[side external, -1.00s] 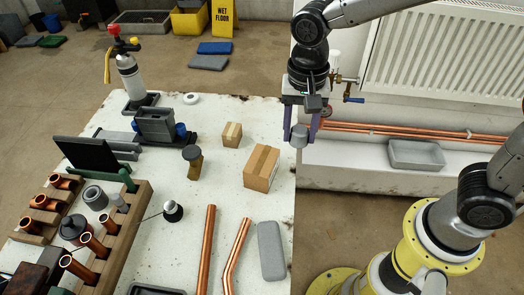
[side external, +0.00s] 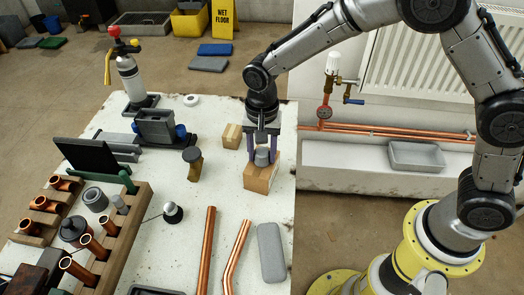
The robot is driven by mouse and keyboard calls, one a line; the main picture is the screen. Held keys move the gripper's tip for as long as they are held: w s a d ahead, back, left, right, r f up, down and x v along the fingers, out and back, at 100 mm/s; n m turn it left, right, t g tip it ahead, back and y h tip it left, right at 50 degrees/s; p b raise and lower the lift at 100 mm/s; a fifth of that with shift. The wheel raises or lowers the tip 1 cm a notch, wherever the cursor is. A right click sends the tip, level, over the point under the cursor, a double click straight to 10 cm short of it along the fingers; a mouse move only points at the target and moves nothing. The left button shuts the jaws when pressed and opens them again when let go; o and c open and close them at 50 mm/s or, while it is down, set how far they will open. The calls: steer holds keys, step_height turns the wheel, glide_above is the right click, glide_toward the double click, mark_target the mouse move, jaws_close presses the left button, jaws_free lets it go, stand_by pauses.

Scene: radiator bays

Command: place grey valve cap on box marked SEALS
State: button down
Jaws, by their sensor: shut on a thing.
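My gripper (side external: 262,158) is shut on the grey valve cap (side external: 262,157), a small grey cylinder held upright between its purple fingers. The cap is over the larger cardboard box (side external: 258,183) near the right side of the white table. Its lower end is at or just above the box top; I cannot tell whether they touch. The gripper hides part of the box top. A smaller cardboard box (side external: 231,136) stands behind it to the left. No SEALS lettering is readable on either box.
A dark-topped cylinder (side external: 193,162) stands left of the boxes. Copper pipes (side external: 207,245) and a grey case (side external: 271,251) lie in front. A wooden rack (side external: 115,230) holds pipe pieces at left.

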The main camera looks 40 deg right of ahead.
mark_target(262, 152)
steer(key=shift+f, duration=0.15)
steer(key=shift+c, duration=1.7)
jaws_free()
step_height(262, 152, up, 12)
steer(key=s+d+r+n+t, duration=0.1)
steer(key=s+d+r+n, duration=0.1)
steer(key=s+d+r, duration=0.35)
steer(key=s+d+n+t, duration=0.2)
steer(key=s+d, duration=0.4)
steer(key=s, duration=0.3)
steer(key=s+d+r+n+t, duration=0.1)
steer(key=s+d+n+t, duration=0.1)
steer(key=s+d+n, duration=0.3)
steer(key=s+d, duration=0.1)
steer(key=s, duration=0.3)
steer(key=shift+s+r+t, duration=0.15)
steer(key=shift+s+t, duration=0.15)
